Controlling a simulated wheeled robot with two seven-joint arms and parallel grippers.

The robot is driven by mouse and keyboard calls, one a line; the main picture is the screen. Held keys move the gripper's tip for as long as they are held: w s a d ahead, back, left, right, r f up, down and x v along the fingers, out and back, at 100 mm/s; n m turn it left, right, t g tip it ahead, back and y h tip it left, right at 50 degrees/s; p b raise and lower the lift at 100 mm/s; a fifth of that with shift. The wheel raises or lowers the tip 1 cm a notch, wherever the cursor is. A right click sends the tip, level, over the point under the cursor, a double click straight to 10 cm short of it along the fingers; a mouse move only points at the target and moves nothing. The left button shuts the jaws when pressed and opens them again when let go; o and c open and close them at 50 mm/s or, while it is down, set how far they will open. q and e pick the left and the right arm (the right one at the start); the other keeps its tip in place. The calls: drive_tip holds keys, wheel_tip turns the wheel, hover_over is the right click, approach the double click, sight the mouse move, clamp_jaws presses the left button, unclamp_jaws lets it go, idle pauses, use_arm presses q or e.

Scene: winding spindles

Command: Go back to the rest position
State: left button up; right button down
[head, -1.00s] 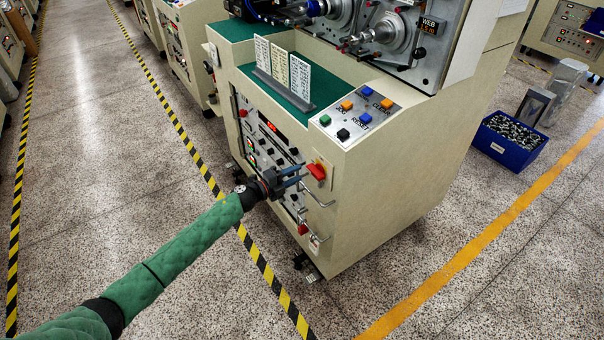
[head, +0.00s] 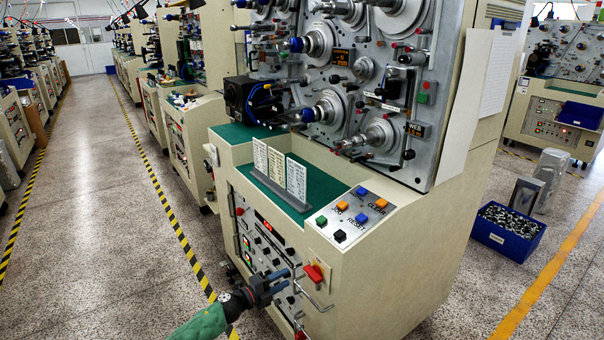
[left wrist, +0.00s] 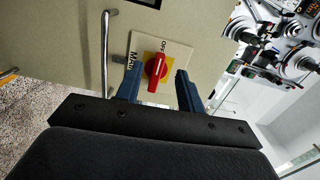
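My left gripper (head: 280,278) is in front of the winding machine's lower control panel (head: 262,245), close to a red rotary switch (head: 317,273). In the left wrist view the left gripper (left wrist: 157,92) is open, with its two blue fingers on either side of the red switch (left wrist: 156,68). The switch sits on a pale plate with a word partly reading "Main" and an "OFF" mark. I cannot tell whether the fingers touch it. My right gripper is not in view.
The winding machine (head: 380,270) stands right in front of me. A metal handle (left wrist: 107,60) is beside the switch. A blue bin (head: 507,232) of metal parts is on the floor at right. A clear aisle (head: 100,200) runs along the left.

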use_arm(q)
drive_tip(key=w+a+r+n+t+y, duration=0.3)
drive_tip(key=w+a+n+t+y, duration=0.3)
drive_tip(key=a+n+y, duration=0.6)
drive_tip(key=s+a+f+n+g+y, duration=0.1)
drive_tip(key=s+f+n+g+y, duration=0.2)
drive_tip(key=s+f+n+g, duration=0.25)
drive_tip(key=s+d+f+n+g, duration=0.1)
drive_tip(key=s+f+n+g, duration=0.1)
drive_tip(key=s+f, duration=0.9)
drive_tip(key=s+d+f+n+g+h, duration=0.1)
drive_tip(key=s+f+g, duration=0.4)
drive_tip(key=s+f, duration=0.6)
drive_tip(key=s+d+f+n+g, duration=0.3)
drive_tip(key=s+f, duration=0.8)
drive_tip(key=s, duration=1.9)
drive_tip(key=shift+s+n+h, duration=0.4)
drive_tip(key=shift+n, duration=0.75)
